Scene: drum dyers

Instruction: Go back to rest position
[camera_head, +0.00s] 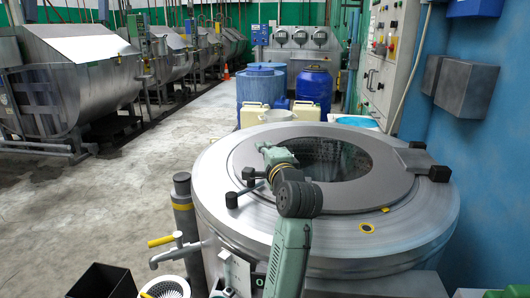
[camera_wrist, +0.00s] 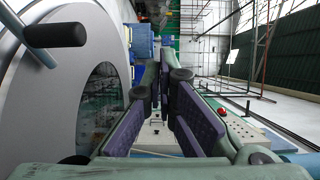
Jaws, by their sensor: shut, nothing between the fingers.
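My gripper (camera_wrist: 166,80) is shut and empty in the wrist view, its two dark-padded fingers converging near the picture's centre. In the head view my green-grey arm rises in front of the drum and reaches over its top; the fingers cannot be made out clearly there. The large steel drum machine (camera_head: 350,240) stands below and around my arm. Its round lid (camera_head: 345,195) with a dark glass window (camera_head: 345,160) looks closed. A lid handle with a black knob (camera_wrist: 55,36) shows at the upper left of the wrist view, apart from my fingers.
Blue barrels (camera_head: 313,88) and pale canisters (camera_head: 252,115) stand behind the drum. A control cabinet (camera_head: 385,55) and a grey wall box (camera_head: 466,88) are on the right. A yellow-handled tap (camera_head: 163,241) and a black bin (camera_head: 103,281) are front left. The floor (camera_head: 150,170) at left is clear.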

